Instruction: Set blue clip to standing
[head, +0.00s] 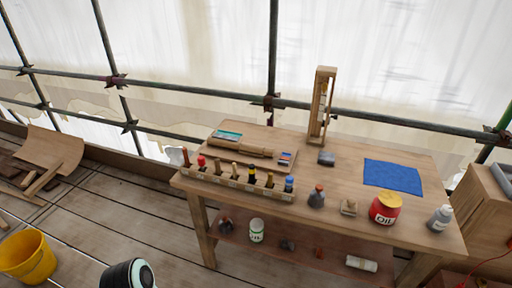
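I cannot make out a blue clip for certain in the head view. A small blue-topped piece (289,183) stands upright at the right end of a wooden rack (231,180) along the table's front left edge. A small flat piece with blue and red on it (286,157) lies behind the rack, too small to tell what it is.
The workbench (335,170) holds a wooden upright frame (321,105), a blue cloth (392,176), a red oil can (384,210), a grey bottle (440,217) and small dark items. A lower shelf (265,238) holds jars. A yellow bucket (27,258) stands on the planks.

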